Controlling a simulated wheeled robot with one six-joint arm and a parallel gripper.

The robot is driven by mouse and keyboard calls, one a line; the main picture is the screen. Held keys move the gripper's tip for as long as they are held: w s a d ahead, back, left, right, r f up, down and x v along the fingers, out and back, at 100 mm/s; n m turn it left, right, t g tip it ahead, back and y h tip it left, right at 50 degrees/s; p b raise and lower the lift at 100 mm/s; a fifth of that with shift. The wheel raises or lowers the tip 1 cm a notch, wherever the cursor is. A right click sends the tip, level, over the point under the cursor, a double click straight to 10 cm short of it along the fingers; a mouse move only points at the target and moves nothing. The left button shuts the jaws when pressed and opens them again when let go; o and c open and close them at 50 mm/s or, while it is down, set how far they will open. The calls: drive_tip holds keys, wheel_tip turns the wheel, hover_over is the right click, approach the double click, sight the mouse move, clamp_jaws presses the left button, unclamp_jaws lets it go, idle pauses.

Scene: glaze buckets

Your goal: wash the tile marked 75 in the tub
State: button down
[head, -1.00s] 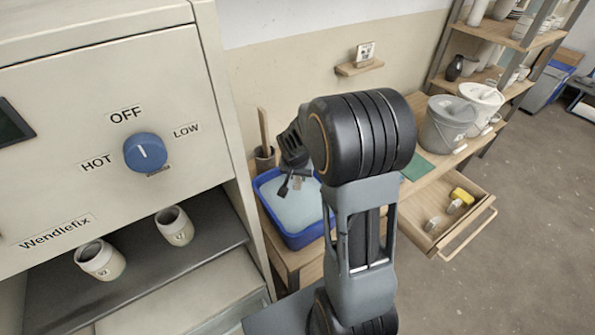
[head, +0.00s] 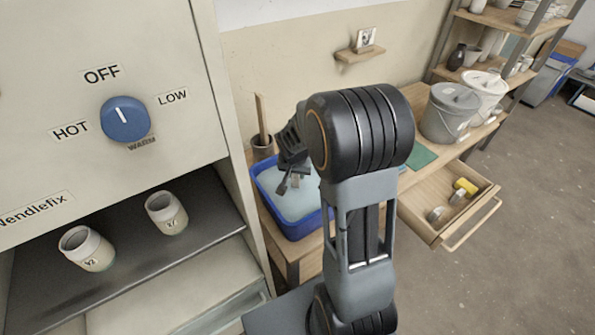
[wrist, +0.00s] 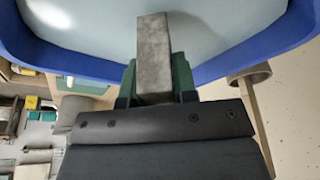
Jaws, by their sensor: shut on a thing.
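The blue tub (head: 313,222) with pale water stands on the wooden bench, partly hidden behind my arm in the head view. My gripper (head: 291,183) is over the tub. In the wrist view my gripper (wrist: 155,98) is shut on a narrow grey-brown tile (wrist: 153,50), seen edge-on. The tile lies against the pale water, inside the tub's blue rim (wrist: 215,68). I cannot tell whether it touches the water. No number shows on it.
A kiln-like cabinet with a blue knob (head: 125,119) and two cups (head: 166,213) stands at left. A pot with a stick (head: 262,148) is behind the tub. Buckets (head: 449,113) stand at right. An open drawer (head: 447,205) juts out, holding a yellow item.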

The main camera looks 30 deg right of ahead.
drive_tip(key=shift+f, duration=0.4)
drive_tip(key=shift+f+b, duration=0.15)
drive_tip(key=shift+b, duration=0.15)
wheel_tip(320, 180, down, 6)
drive_tip(key=b, duration=0.6)
drive_tip(key=shift+f, duration=0.25)
drive_tip(key=shift+a, duration=0.1)
drive_tip(key=shift+a+b, duration=0.45)
